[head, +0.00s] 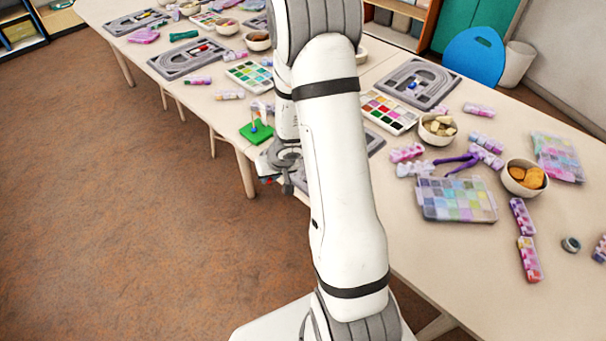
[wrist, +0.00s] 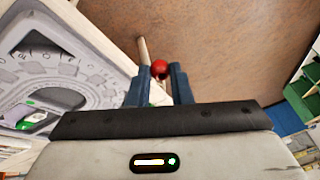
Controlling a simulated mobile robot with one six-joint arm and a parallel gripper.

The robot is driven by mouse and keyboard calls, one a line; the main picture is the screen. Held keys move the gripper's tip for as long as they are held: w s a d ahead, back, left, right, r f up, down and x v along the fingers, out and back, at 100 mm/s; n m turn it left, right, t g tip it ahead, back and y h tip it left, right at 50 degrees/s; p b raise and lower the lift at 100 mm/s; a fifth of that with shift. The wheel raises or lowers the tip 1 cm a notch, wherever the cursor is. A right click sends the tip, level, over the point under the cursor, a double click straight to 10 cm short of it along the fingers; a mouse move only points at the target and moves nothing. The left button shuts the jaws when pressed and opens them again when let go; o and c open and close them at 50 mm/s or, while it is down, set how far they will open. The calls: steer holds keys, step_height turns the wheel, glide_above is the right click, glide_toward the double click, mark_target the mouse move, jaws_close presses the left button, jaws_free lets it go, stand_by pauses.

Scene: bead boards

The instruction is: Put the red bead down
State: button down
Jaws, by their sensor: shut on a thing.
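My gripper (wrist: 160,88) is shut on the red bead (wrist: 160,69), which sits between the two blue fingertips in the wrist view. The bead is held out past the table edge, with the brown floor behind it. In the head view my arm hides most of the gripper, which is near the front edge of the table; a small bit of red (head: 268,181) shows there, too small to tell what it is. A grey bead board (wrist: 60,65) lies on the table to the left in the wrist view.
A green peg base (head: 256,133) with thin upright pegs stands near the table's front edge. Paint palettes (head: 389,112), bowls (head: 437,130) and bead boxes (head: 457,200) crowd the table. Another grey bead board (head: 414,84) lies behind. Open floor (head: 120,220) lies to the left.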

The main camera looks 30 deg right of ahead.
steer(key=w+d+r+m+h+p, duration=0.1)
steer(key=d+r+m, duration=0.15)
steer(key=d, duration=0.35)
steer(key=w+d+r+m+h+p, duration=0.1)
steer(key=d+m, duration=0.2)
steer(key=d, duration=0.4)
steer(key=shift+t, duration=0.3)
steer(key=f+b, duration=0.1)
steer(key=f, duration=0.1)
steer(key=f+b, duration=0.1)
steer(key=b, duration=0.1)
steer(key=f+b, duration=0.2)
steer(key=shift+w+d+f, duration=0.25)
steer(key=shift+f, duration=0.05)
step_height(320, 180, down, 4)
steer(key=b, duration=0.3)
steer(key=shift+f+b, duration=0.1)
steer(key=shift+b, duration=0.3)
